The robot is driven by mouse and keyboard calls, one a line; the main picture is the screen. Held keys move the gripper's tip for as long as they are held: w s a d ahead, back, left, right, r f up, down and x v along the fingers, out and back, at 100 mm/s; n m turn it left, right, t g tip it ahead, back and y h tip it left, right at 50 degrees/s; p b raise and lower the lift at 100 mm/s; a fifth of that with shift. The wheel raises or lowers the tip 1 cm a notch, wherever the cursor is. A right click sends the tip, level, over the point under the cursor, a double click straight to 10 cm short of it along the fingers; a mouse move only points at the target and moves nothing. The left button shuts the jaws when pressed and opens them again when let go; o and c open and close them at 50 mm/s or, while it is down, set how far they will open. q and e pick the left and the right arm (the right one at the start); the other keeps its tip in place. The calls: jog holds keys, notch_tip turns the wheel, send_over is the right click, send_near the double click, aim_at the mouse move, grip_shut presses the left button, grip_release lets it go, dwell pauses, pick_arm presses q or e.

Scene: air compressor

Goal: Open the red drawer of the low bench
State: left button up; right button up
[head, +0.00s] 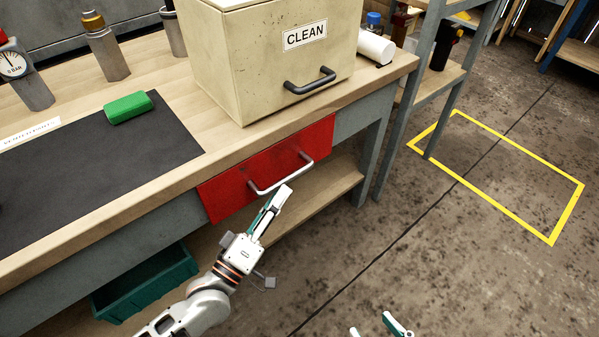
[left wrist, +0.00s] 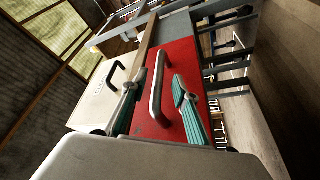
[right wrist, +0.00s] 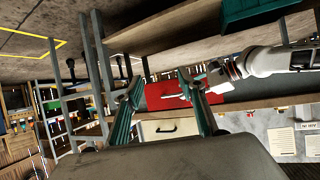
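The red drawer (head: 235,188) sits under the bench top, its front looking flush with the bench frame. Its silver bar handle (head: 282,179) shows whole in the left wrist view (left wrist: 157,88). My left gripper (head: 277,202) is at the handle in the head view. In the left wrist view its fingers (left wrist: 157,92) are apart, one on each side of the bar; I cannot tell whether they touch it. My right gripper (head: 372,327) is at the bottom edge of the head view, away from the drawer. The right wrist view shows its fingers (right wrist: 162,98) open and empty.
A cream box labelled CLEAN (head: 250,55) stands on the wooden bench top (head: 175,85) above the drawer. A green bin (head: 145,283) is below. The floor right of the bench is clear.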

aim_at(293, 174)
pick_arm(q)
jog(key=b+x, duration=0.1)
jog(key=x, duration=0.5)
jog(key=shift+w+d+r, duration=0.1)
jog(key=shift+w+d, duration=0.1)
jog(key=shift+w, duration=0.1)
jog(key=shift+c, duration=0.5)
grip_shut()
